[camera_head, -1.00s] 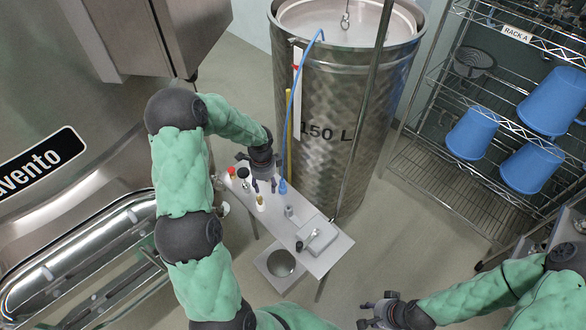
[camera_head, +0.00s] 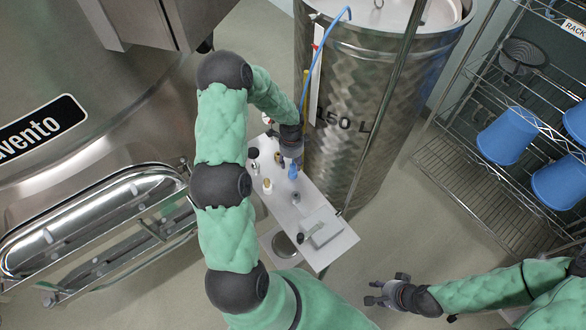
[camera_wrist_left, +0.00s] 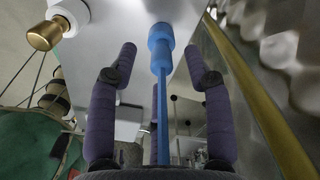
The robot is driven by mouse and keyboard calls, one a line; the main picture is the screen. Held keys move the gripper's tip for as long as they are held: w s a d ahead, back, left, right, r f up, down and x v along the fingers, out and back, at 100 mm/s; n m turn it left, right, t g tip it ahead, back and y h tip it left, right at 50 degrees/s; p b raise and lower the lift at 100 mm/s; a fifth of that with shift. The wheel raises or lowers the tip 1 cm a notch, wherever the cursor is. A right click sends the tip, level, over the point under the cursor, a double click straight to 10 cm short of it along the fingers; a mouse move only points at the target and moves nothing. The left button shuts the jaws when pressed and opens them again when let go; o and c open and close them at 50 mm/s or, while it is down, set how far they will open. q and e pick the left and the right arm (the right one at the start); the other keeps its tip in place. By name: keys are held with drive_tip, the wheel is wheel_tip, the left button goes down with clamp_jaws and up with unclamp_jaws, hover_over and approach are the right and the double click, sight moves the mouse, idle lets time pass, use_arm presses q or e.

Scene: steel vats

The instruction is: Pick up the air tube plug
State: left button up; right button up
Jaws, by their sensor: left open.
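The air tube plug, a blue stepped cylinder (camera_head: 293,171) on the end of a thin blue tube, is at the small white table's right edge. In the left wrist view the plug (camera_wrist_left: 160,46) lies between my finger tips, with its tube running down between the fingers. My left gripper (camera_head: 289,163) is over the table beside the plug; in its wrist view the fingers (camera_wrist_left: 160,62) are open, with gaps on both sides of the plug. My right gripper (camera_head: 372,292) is open and empty over the floor at the lower right.
The white table (camera_head: 278,205) holds several small fittings and a pale box (camera_head: 321,226). A brass-tipped fitting (camera_wrist_left: 45,34) is left of my fingers. The steel 150 L vat (camera_head: 350,135) stands close on the right. A wire rack with blue buckets (camera_head: 508,136) is further right.

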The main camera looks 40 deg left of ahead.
sight(293, 164)
use_arm(q)
drive_tip(key=f, duration=0.4)
drive_tip(key=shift+w+d+f+b, duration=0.1)
drive_tip(key=shift+d+f+b, duration=0.1)
drive_tip(key=shift+b, duration=0.2)
clamp_jaws()
drive_tip(key=shift+r, duration=0.15)
